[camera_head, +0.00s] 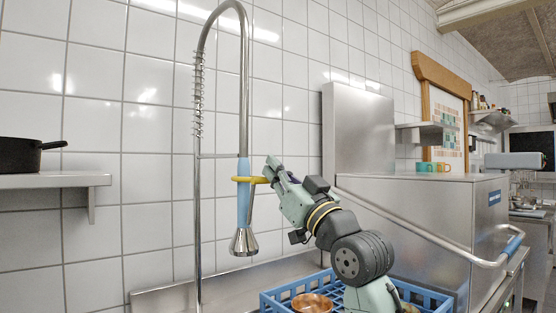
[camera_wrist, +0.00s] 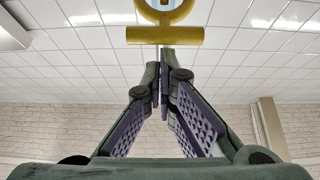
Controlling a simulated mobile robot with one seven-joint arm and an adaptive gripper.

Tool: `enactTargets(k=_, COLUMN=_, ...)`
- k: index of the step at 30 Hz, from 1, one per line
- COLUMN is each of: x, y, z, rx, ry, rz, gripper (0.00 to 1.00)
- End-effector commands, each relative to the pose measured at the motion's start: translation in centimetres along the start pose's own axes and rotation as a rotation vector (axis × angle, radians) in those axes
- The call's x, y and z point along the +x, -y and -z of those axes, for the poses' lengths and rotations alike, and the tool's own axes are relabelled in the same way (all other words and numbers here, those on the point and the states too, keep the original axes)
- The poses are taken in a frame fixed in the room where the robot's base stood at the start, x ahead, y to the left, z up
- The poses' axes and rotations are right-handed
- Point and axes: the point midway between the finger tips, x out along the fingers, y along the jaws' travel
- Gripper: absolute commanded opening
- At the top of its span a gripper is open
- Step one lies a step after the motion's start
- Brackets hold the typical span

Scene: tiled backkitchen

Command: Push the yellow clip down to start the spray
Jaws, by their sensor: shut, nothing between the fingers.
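The yellow clip (camera_head: 251,180) sits around the blue handle (camera_head: 243,196) of the spray tap and sticks out to the right. The spray head (camera_head: 243,242) hangs below it, pointing down. My gripper (camera_head: 270,170) is at the clip's right end, very close to it; I cannot tell whether they touch. In the wrist view the clip (camera_wrist: 165,35) shows as a yellow bar with a ring, just beyond my fingertips (camera_wrist: 164,58). The two fingers are together with nothing between them.
A blue crate (camera_head: 430,297) with a copper-coloured bowl (camera_head: 312,303) stands below my arm. A steel dishwasher (camera_head: 420,225) with a bar handle (camera_head: 430,235) is at the right. A shelf (camera_head: 60,181) with a black pan (camera_head: 22,155) is at the left. White tiles back the tap.

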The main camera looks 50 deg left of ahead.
Motion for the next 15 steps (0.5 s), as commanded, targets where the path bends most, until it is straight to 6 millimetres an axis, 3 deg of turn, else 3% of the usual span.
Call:
enactTargets(k=9, x=-0.1, y=-0.1, z=-0.2, rx=0.000, ry=0.000, rz=-0.001, gripper=0.00)
enactTargets(k=15, x=-1.5, y=-0.1, z=-2.5, rx=0.001, ry=0.001, rz=-0.001, gripper=0.00)
